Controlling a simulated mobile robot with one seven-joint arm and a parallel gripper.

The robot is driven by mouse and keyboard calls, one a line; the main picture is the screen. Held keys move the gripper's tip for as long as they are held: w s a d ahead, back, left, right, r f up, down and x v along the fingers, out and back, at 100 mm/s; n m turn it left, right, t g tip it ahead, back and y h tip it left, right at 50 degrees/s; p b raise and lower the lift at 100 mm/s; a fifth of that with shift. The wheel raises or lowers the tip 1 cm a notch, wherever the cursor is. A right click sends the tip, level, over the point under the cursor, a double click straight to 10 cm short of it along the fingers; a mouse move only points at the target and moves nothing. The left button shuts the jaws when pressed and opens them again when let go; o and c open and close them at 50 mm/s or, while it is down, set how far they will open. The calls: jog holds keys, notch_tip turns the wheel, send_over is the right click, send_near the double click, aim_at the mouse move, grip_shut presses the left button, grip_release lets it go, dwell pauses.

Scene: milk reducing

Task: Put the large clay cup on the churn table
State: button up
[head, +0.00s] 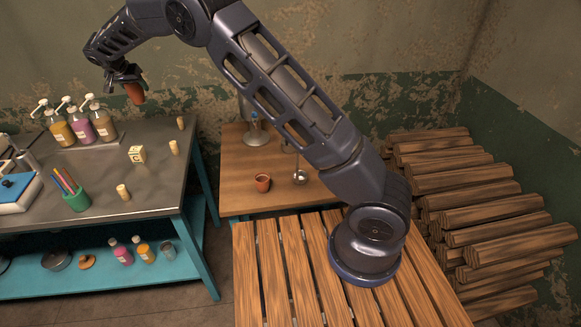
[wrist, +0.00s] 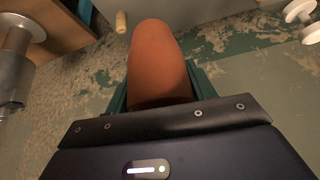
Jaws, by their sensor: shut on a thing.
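My gripper (head: 129,84) is at the upper left in the head view, shut on a brown-orange clay cup (head: 135,94). It holds the cup in the air above the back of the metal worktable. In the wrist view the clay cup (wrist: 158,62) fills the middle, between the green fingers, which are partly hidden behind it.
The metal worktable (head: 125,205) carries pump bottles (head: 79,127), a lettered block (head: 137,154), small wooden pegs (head: 123,193) and a green pencil cup (head: 76,201). The wooden table's left half is mostly clear. Logs (head: 480,210) are stacked at the right.

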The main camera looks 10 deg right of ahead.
jog(key=s+d+f+m+g+h, duration=0.25)
jog(key=s+d+m, duration=0.45)
jog(key=s+d, duration=0.9)
jog(key=s+d+f+m+g+h, duration=0.25)
jog(key=s+d+m, duration=0.45)
jog(key=s+d, duration=0.95)
jog(key=shift+h, duration=0.4)
jog(key=f, duration=0.6)
jog(key=w+d+f, duration=0.1)
jog(key=f, duration=0.6)
jog(key=w+f, duration=0.1)
jog(key=f, duration=0.5)
jog(key=shift+d+f, duration=0.15)
jog(key=shift+d, duration=0.05)
jog(key=shift+f, duration=0.1)
jog(key=o, duration=0.7)
jog(key=shift+c, duration=0.2)
jog(key=o, duration=0.3)
jog(key=shift+o, duration=0.2)
